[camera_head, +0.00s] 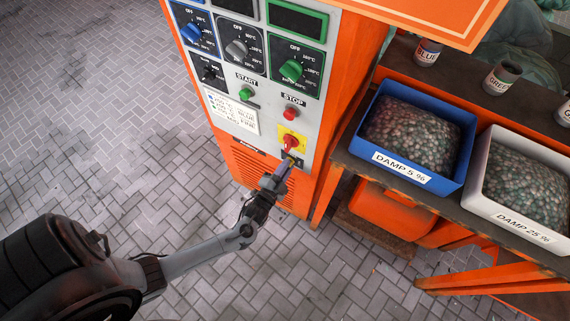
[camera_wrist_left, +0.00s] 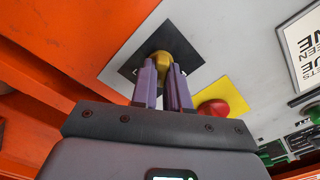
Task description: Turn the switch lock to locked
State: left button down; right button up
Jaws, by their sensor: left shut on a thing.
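The switch lock is a yellow knob (camera_wrist_left: 160,60) on a black square plate (camera_wrist_left: 130,65) on the machine's pale front panel. My left gripper (camera_wrist_left: 162,80) has its two purple fingers on either side of the knob and is shut on it. In the head view my left gripper (camera_head: 287,164) reaches the lock below the red knob and hides most of it. I cannot tell from these views whether the lock stands at locked. My right gripper is in neither view.
A red knob (camera_head: 291,142) on a yellow plate sits just above the lock. The panel also has a red stop button (camera_head: 291,113), a green start button (camera_head: 246,93) and several dials. A bench with a blue bin (camera_head: 462,150) and a white bin (camera_head: 478,203) stands right.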

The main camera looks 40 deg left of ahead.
pick_arm(q)
jog(key=shift+f+m+p, duration=0.1)
jog(key=shift+m+p, duration=1.7)
jog(key=shift+m, duration=1.6)
jog(key=shift+f, duration=0.1)
jog(key=c, duration=1.1)
grip_release()
jog(key=shift+w, duration=0.1)
jog(key=shift+c, duration=0.2)
jog(key=shift+w, duration=0.1)
